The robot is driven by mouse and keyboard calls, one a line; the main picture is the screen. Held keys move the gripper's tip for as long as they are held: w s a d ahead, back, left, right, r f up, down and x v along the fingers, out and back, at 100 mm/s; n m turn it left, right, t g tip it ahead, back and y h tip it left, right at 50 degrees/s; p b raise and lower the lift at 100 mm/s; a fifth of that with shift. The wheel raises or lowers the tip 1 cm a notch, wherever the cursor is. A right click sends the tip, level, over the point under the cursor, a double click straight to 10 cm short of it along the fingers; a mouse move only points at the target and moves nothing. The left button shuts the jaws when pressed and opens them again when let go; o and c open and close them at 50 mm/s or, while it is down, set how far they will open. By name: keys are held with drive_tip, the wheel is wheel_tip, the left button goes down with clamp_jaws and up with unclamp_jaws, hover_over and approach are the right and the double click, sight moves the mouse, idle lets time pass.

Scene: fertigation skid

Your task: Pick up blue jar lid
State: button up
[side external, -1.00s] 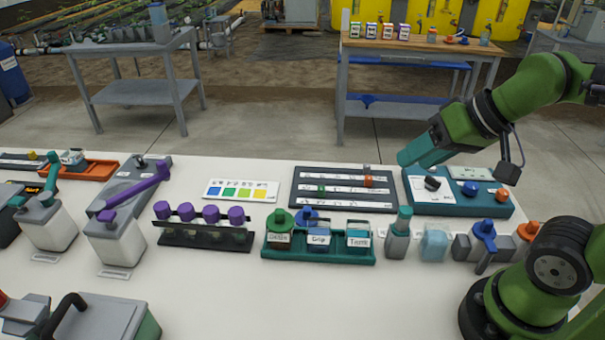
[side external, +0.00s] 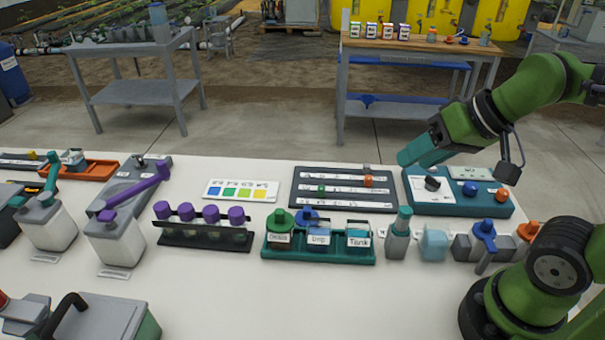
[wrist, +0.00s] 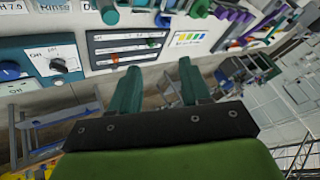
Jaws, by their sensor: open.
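The blue jar lid (side external: 307,213) is a small blue cap with a knob at the teal jar rack (side external: 318,258) in the side view. It sits at the back left of the middle jar (side external: 319,238); I cannot tell whether it rests on that jar or behind it. A green-lidded jar (side external: 280,236) is to its left and a jar labelled Tank (side external: 358,238) to its right. My gripper (side external: 410,153) hangs high behind the panels, well away from the lid. In the wrist view its two teal fingers (wrist: 158,72) are apart with nothing between them.
A dark slider board (side external: 343,190) and a teal knob panel (side external: 458,194) lie behind the rack. Purple-capped vials (side external: 205,232) stand to its left, a teal-topped bottle (side external: 397,236) and a blue-handled valve (side external: 485,240) to its right.

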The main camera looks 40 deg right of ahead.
drive_tip(key=shift+o, duration=0.4)
drive_tip(key=o, duration=0.8)
drive_tip(key=m+g+h, duration=0.2)
drive_tip(key=m+g, duration=0.3)
drive_tip(key=g, duration=0.2)
hover_over(307, 209)
wheel_tip(307, 209, down, 8)
wheel_tip(307, 209, down, 16)
drive_tip(key=shift+r, duration=0.1)
